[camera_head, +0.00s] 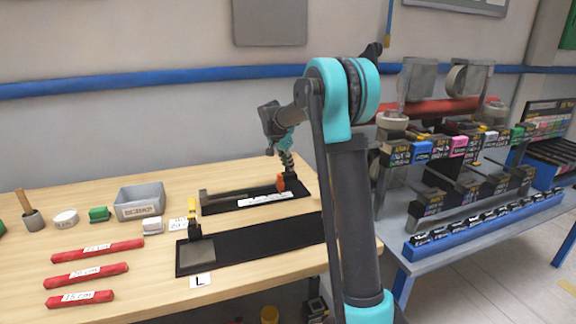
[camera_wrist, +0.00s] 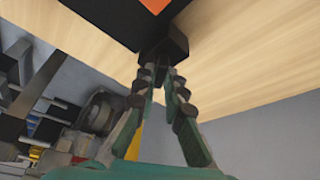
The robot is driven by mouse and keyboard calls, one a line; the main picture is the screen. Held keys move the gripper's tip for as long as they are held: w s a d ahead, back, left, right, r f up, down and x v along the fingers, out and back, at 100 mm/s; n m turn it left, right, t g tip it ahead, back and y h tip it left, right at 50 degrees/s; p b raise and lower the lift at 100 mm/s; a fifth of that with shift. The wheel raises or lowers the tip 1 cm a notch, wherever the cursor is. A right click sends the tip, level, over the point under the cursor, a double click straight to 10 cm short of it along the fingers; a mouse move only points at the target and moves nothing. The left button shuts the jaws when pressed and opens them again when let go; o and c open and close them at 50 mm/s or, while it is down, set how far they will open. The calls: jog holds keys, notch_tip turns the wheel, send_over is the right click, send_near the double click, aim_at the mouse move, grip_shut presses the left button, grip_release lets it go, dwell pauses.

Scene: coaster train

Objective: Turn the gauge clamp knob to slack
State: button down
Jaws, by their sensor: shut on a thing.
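The gauge is most likely the rear black board (camera_head: 225,207) on the table, with a grey bar, a white label and an orange block (camera_head: 281,183) at its right end. The orange also shows at the top of the wrist view (camera_wrist: 155,5). A dark knob (camera_wrist: 172,45) sticks out beside the orange part. My gripper (camera_head: 288,172) is at the board's right end. In the wrist view my gripper's green and dark fingers (camera_wrist: 160,70) converge on the knob and are shut on it. The fingers partly cover the knob, and its turned angle cannot be read.
A front black board (camera_head: 260,243) with a yellow-topped post (camera_head: 192,207) lies nearer. Red bars (camera_head: 85,274), a grey scrap bin (camera_head: 140,201) and small blocks stand at left. A loaded rack (camera_head: 450,190) stands on a separate table at right, behind my arm.

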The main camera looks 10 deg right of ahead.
jog(key=n, duration=0.2)
jog(key=n+t+y, duration=0.1)
jog(key=n, duration=0.2)
jog(key=n+y, duration=0.1)
jog(key=n, duration=0.1)
jog(key=shift+s+d+t, duration=0.1)
jog(key=shift+d+t, duration=0.15)
jog(key=shift+t, duration=0.05)
jog(key=n+y, duration=0.1)
jog(key=n, duration=0.3)
jog(key=shift+d+y, duration=0.1)
jog(key=shift+y, duration=0.3)
jog(key=n+y, duration=0.1)
jog(key=n, duration=0.2)
jog(key=shift+n, duration=0.3)
jog(key=n+g+y, duration=0.1)
jog(key=n, duration=0.2)
jog(key=shift+d+n, duration=0.15)
jog(key=shift+n, duration=0.15)
jog(key=n, duration=0.2)
jog(key=n+g+y, duration=0.1)
jog(key=shift+w+n, duration=0.2)
jog(key=shift+n, duration=0.2)
jog(key=n+g, duration=0.1)
jog(key=n, duration=0.2)
jog(key=n+g, duration=0.2)
jog(key=n, duration=0.1)
jog(key=shift+w+y, duration=0.15)
jog(key=shift+y, duration=0.25)
jog(key=shift+n, duration=0.4)
